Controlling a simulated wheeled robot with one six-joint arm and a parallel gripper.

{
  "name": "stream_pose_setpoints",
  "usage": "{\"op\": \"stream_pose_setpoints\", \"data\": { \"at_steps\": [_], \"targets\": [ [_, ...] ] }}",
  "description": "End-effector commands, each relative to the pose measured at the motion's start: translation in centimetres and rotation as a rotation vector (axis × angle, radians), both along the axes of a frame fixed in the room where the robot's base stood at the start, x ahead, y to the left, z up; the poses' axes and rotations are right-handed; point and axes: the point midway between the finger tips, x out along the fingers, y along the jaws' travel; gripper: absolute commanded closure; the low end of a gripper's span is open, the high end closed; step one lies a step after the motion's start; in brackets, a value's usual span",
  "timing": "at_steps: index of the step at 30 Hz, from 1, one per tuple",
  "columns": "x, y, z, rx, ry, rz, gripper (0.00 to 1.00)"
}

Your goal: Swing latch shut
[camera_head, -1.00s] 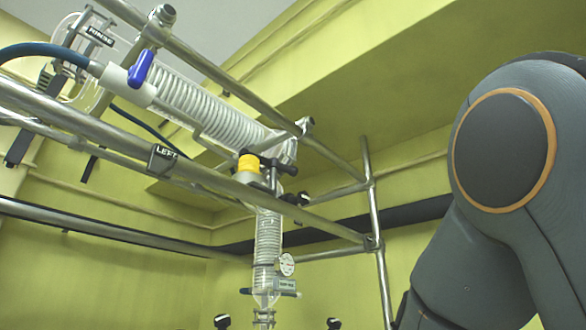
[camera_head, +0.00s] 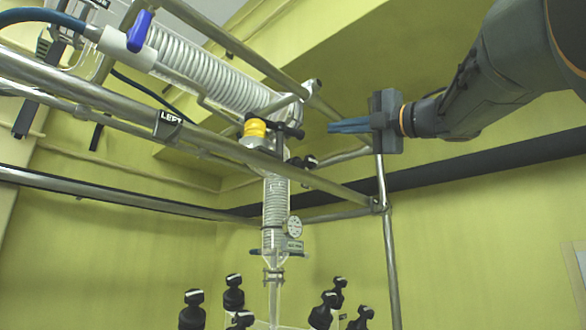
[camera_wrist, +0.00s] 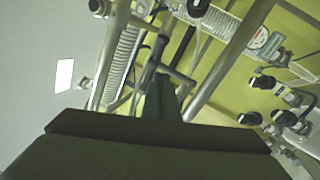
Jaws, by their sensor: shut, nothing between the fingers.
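My gripper (camera_head: 330,127) is in the upper right of the head view, with its fingers together and pointing left. They are level with the yellow cap (camera_head: 256,128) and the black clamp-like fitting (camera_head: 290,132) beside it, with a visible gap between. I cannot surely make out a latch or tell whether one is open or shut. In the wrist view, my fingers (camera_wrist: 160,88) show dark green, pointing up among metal bars and glass coils. The bulky gripper body hides the bottom of that view.
A coiled glass condenser (camera_head: 215,75) lies slanted among metal rails (camera_head: 95,92). A vertical glass column (camera_head: 275,205) with a round gauge (camera_head: 294,227) hangs below. Several black-capped fittings (camera_head: 233,293) stand at the bottom. A metal post (camera_head: 389,250) rises behind my gripper.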

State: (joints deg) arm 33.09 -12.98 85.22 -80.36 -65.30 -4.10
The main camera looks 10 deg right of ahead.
Motion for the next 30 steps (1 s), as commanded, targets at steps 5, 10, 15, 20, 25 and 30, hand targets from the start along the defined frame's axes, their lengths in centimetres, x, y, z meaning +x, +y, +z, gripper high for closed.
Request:
{"op": "stream_pose_setpoints", "data": {
  "at_steps": [5, 10, 15, 20, 25, 30],
  "targets": [
    [1.6, 1.3, 0.7, 0.001, 0.003, 0.006, 1.0],
    [4.1, 3.0, 1.6, 0.003, 0.004, 0.005, 1.0],
    [6.7, 4.9, 2.6, 0.004, 0.003, 0.006, 1.0],
    [8.9, 5.1, 3.4, 0.004, 0.003, 0.001, 1.0],
    [10.4, 4.8, 4.0, 0.005, 0.002, 0.001, 1.0],
    [11.1, 4.6, 4.1, 0.005, 0.003, 0.0, 1.0]
  ]
}}
